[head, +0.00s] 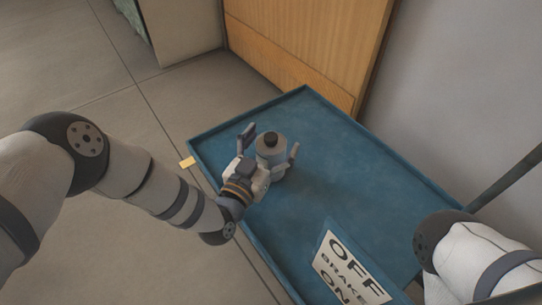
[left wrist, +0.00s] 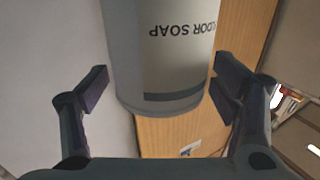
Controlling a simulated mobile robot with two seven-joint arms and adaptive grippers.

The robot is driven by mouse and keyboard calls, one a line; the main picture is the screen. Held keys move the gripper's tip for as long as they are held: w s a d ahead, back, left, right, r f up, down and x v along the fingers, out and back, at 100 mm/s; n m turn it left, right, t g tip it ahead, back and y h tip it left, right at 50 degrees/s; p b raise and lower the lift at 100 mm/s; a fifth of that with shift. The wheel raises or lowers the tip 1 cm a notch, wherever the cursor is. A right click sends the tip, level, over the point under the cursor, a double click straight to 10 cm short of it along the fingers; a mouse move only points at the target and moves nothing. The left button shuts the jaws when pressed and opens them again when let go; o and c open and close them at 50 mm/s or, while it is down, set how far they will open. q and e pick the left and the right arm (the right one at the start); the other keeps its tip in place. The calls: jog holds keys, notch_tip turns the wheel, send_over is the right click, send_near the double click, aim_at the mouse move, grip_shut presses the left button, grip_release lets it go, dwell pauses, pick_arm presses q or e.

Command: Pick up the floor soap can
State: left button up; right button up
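The floor soap can (head: 271,154) is a grey cylinder with a dark cap, upright at the blue cart in the head view. In the left wrist view the can (left wrist: 165,50) fills the upper middle, its "FLOOR SOAP" label upside down. My left gripper (head: 271,139) has its fingers on either side of the can. The gripper also shows in the left wrist view (left wrist: 160,80), spread open. A clear gap separates the left-hand finger from the can; the right-hand finger is close to it, and contact is unclear. My right gripper is out of view.
The blue cart top (head: 345,150) has a raised rim and is otherwise largely clear. A white "OFF BRAKE ON" label (head: 347,272) is at its near end. A wooden panel (head: 300,40) stands behind, with a grey wall (head: 455,90) at the right.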

pick_arm(q)
jog(key=c, duration=1.3)
jog(key=shift+c, duration=0.7)
